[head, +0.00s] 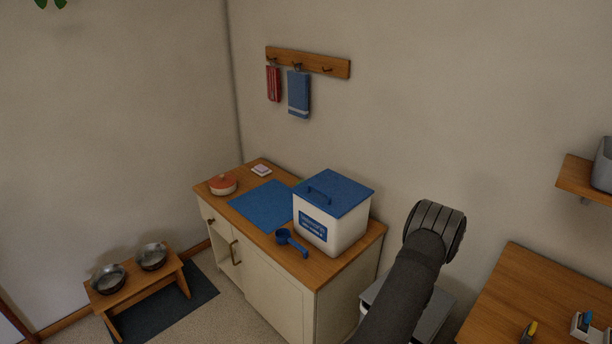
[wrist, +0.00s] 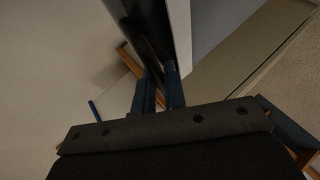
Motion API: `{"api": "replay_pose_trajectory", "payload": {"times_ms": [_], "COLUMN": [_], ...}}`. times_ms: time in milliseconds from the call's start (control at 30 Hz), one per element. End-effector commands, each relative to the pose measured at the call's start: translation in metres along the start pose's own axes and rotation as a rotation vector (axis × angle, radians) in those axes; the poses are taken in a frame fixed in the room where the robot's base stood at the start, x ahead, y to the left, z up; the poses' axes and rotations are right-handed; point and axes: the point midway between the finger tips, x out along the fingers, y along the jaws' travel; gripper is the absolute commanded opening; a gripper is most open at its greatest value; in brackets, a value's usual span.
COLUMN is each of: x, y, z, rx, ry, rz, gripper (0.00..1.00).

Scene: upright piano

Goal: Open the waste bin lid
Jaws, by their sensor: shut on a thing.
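The waste bin stands on the floor between the counter and the wooden desk in the head view, mostly behind my arm. Its grey lid (head: 436,314) shows in part to the right of the arm. In the wrist view my gripper (wrist: 160,86) is shut on a thin dark part of the lid (wrist: 140,22), which runs up from between the fingers. A pale edge and a grey side of the bin (wrist: 207,30) show just right of it. The exact grip is dark and hard to make out. My gripper is hidden in the head view.
A wooden-topped counter (head: 262,258) stands left of the bin, bearing a white box with a blue lid (head: 334,220) and a blue scoop (head: 290,240). A wooden desk (head: 540,290) stands close on the right. Carpet (wrist: 290,75) lies beside the bin.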

Motion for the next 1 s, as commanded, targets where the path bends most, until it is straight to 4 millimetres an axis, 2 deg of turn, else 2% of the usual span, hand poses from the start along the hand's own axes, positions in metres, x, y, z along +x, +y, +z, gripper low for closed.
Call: {"api": "replay_pose_trajectory", "payload": {"times_ms": [267,733,1000], "x": [0.0,-0.01,-0.013], "y": [0.003,0.038,0.046], "z": [0.0,-0.005,-0.006], "rx": [0.0,0.033,0.042], "ry": [0.0,0.001,0.001], "rz": [0.001,-0.069,-0.093], "gripper": [0.03,0.03,0.03]}}
